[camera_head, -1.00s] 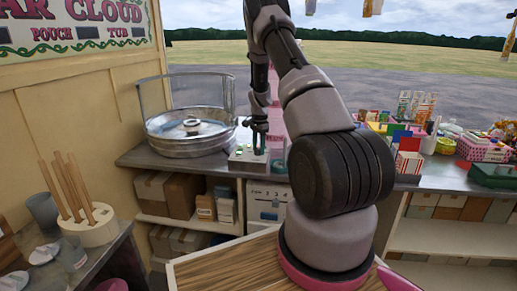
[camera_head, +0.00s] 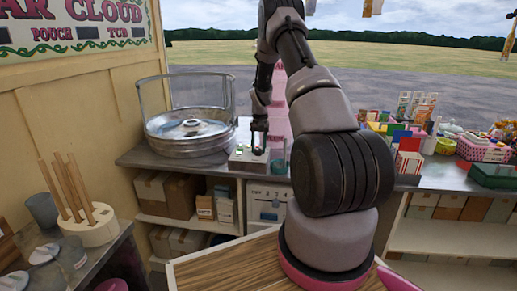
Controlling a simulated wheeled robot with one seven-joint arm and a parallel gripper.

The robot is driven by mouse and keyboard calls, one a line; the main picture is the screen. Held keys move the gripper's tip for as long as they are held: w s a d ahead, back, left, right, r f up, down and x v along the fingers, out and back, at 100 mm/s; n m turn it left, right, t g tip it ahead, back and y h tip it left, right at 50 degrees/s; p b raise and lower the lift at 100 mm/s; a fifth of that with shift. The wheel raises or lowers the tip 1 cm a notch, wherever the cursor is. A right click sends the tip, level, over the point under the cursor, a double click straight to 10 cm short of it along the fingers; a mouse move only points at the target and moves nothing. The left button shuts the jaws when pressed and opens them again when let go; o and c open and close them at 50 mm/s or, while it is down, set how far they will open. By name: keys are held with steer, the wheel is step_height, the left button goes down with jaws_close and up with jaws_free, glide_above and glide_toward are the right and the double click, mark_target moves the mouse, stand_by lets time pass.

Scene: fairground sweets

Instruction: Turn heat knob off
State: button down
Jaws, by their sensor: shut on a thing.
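A small pale control box (camera_head: 247,160) sits on the grey counter, to the right of the round metal candy-floss pan (camera_head: 190,133). My gripper (camera_head: 258,150) points down at the right part of the box's top. Its dark fingers are closed there on a small part that they mostly hide, apparently the heat knob. The knob's marking and angle are too small to read. A small green spot (camera_head: 239,148) shows on the left part of the box's top.
A clear bluish cup (camera_head: 278,158) stands just right of the box. The counter in front of the pan (camera_head: 150,158) is bare. Wooden sticks in a round holder (camera_head: 90,226) stand at lower left. Colourful cartons (camera_head: 409,155) and a green tray (camera_head: 497,174) crowd the right counter.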

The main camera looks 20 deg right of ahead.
mark_target(260, 149)
steer(key=shift+n, duration=0.5)
steer(key=shift+c, duration=1.9)
jaws_free()
steer(key=shift+r, duration=0.15)
step_height(260, 149, up, 11)
steer(key=shift+d+f, duration=0.2)
steer(key=shift+d, duration=0.05)
steer(key=shift+s, duration=0.1)
